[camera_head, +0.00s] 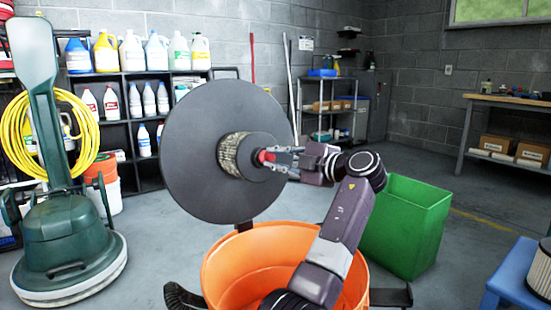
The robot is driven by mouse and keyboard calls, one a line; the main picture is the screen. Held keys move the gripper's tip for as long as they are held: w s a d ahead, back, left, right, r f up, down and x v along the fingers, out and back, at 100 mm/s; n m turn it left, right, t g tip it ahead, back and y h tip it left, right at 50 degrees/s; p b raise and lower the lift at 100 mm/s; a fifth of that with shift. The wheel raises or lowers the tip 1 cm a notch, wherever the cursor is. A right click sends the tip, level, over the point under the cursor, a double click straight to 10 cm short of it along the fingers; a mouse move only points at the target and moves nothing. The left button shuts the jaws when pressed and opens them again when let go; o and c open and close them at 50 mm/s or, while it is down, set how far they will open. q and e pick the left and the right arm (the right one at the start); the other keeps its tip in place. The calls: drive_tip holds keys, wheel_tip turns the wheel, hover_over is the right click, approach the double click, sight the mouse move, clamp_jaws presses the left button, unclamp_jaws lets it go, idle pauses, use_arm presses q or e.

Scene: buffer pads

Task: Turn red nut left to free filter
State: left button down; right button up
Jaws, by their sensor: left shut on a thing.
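A small red nut (264,157) sits at the centre of the grey end cap of the filter. The filter (231,155) is a short pleated beige cylinder standing out from a large dark grey disc (200,140), which is tilted up on edge above an orange tub. My left gripper (277,160) comes to the nut from the right, its fingers shut on it. The fingers partly cover the nut. My right gripper is not in view.
The open orange tub (225,268) stands below the disc. A green bin (418,215) is at right, a green floor machine (65,230) at left. Shelves (120,108) of bottles stand behind. A blue stool (510,285) is at lower right. Open floor lies beyond the green bin.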

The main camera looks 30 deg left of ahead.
use_arm(q)
drive_tip(key=shift+n, duration=0.5)
drive_tip(key=c, duration=1.8)
unclamp_jaws()
drive_tip(key=shift+d, duration=0.1)
drive_tip(key=v, duration=1.2)
drive_tip(key=shift+r, duration=0.15)
